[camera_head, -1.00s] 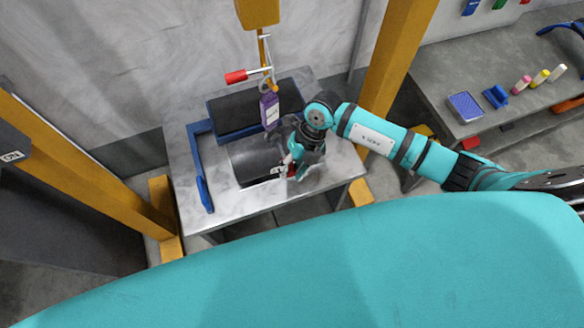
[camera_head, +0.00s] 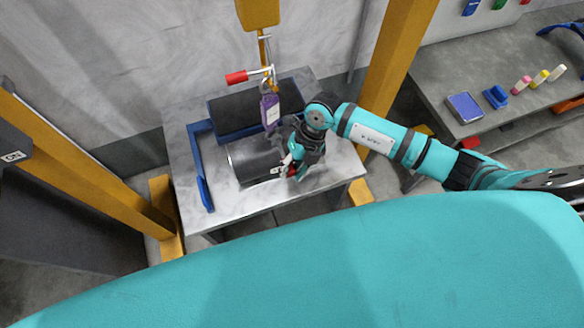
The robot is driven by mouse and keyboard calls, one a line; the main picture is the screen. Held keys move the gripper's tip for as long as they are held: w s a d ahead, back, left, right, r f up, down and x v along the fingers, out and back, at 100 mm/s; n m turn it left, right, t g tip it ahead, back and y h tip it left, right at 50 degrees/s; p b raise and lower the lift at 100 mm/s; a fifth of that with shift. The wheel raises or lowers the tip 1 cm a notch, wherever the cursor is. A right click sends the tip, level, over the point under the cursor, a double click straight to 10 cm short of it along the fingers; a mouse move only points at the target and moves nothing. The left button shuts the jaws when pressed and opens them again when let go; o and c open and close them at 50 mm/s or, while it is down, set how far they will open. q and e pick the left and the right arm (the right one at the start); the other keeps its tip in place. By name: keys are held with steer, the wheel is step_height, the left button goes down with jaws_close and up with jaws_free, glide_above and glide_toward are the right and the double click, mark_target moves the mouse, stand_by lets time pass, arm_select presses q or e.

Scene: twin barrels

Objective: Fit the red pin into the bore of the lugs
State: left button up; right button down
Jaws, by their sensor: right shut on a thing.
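My right gripper (camera_head: 286,171) reaches in from the right over the grey table. It is shut at the right end of the near dark barrel (camera_head: 250,163). A small patch of red, seemingly the red pin (camera_head: 291,172), shows at its fingers; most of it is hidden by them. The lugs and their bore are too small and too covered to make out, so I cannot tell whether the pin is in the bore. My left gripper is not in view.
A purple tagged block (camera_head: 270,109) hangs from a hoist hook with a red-ended bar (camera_head: 237,77). A side bench (camera_head: 480,60) holds small items. The table's front left is clear.

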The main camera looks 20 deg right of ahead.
steer(key=shift+w+a+b, duration=0.1)
steer(key=shift+w+b, duration=1.05)
steer(key=shift+w, duration=1.05)
steer(key=c, duration=1)
jaws_free()
steer(key=shift+o, duration=0.2)
steer(key=shift+w+r, duration=0.1)
steer(key=shift+r, duration=0.2)
glide_toward(285, 158)
steer(key=shift+w+d+r, duration=0.35)
steer(key=shift+d+r, duration=0.35)
